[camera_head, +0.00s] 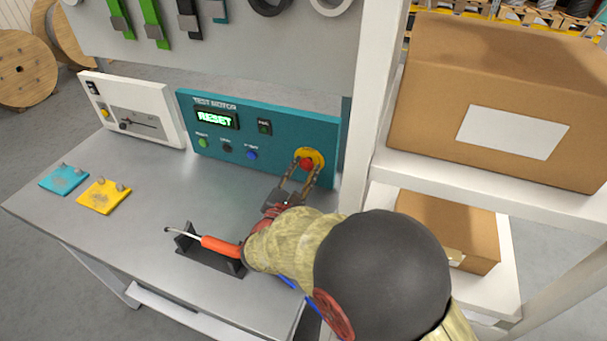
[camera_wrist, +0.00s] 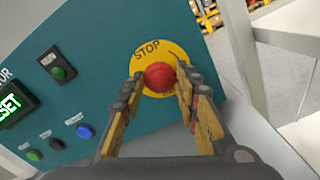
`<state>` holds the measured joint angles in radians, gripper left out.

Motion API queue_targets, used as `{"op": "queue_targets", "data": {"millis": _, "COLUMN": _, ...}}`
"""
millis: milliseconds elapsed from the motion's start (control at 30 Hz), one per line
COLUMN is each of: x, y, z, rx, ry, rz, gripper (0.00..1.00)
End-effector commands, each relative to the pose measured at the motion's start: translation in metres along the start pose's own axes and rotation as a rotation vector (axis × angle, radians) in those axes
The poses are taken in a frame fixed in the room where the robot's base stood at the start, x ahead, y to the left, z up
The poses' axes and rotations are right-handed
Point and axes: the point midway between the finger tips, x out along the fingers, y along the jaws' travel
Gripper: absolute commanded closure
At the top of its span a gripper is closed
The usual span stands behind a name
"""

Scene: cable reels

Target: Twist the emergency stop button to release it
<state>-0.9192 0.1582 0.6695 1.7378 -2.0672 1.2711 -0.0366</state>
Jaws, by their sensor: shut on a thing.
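The red emergency stop button (camera_head: 306,163) sits on a round yellow plate (camera_head: 317,155) at the right end of the teal test motor panel (camera_head: 270,133). My gripper (camera_head: 304,164) reaches up to it from the front, with one finger on each side. In the wrist view the red button (camera_wrist: 160,76) shows between the fingertips of my gripper (camera_wrist: 160,80), under the word STOP on the yellow plate (camera_wrist: 150,54). The fingers are shut on the button. The lower part of the yellow plate is partly hidden by the fingers. The panel's display (camera_head: 215,119) reads RESET in green.
A screwdriver with an orange handle (camera_head: 220,246) lies on a black holder near my arm. A white instrument (camera_head: 130,110) stands left of the panel. Teal (camera_head: 64,179) and yellow (camera_head: 104,196) plates lie on the bench. A white shelf with cardboard boxes (camera_head: 450,90) stands close on the right.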

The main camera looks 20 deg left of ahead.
Motion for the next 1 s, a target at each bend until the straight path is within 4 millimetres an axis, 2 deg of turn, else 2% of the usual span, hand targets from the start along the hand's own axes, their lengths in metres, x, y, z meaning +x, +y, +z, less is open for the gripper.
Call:
{"op": "queue_targets", "data": {"millis": 533, "x": -0.0001, "y": 0.0004, "z": 0.0003, "rx": 0.029, "ry": 0.0, "rz": 0.001, "gripper": 0.94}}
{"op": "queue_targets", "data": {"millis": 567, "x": -0.0001, "y": 0.0004, "z": 0.0003, "rx": 0.029, "ry": 0.0, "rz": 0.001, "gripper": 0.68}}
{"op": "queue_targets", "data": {"millis": 867, "x": -0.0001, "y": 0.0002, "z": 0.0001, "rx": 0.029, "ry": 0.0, "rz": 0.0, "gripper": 0.51}}
{"op": "queue_targets", "data": {"millis": 1000, "x": -0.0001, "y": 0.0, "z": 0.0001, "rx": 0.028, "ry": 0.0, "rz": 0.0, "gripper": 0.5}}
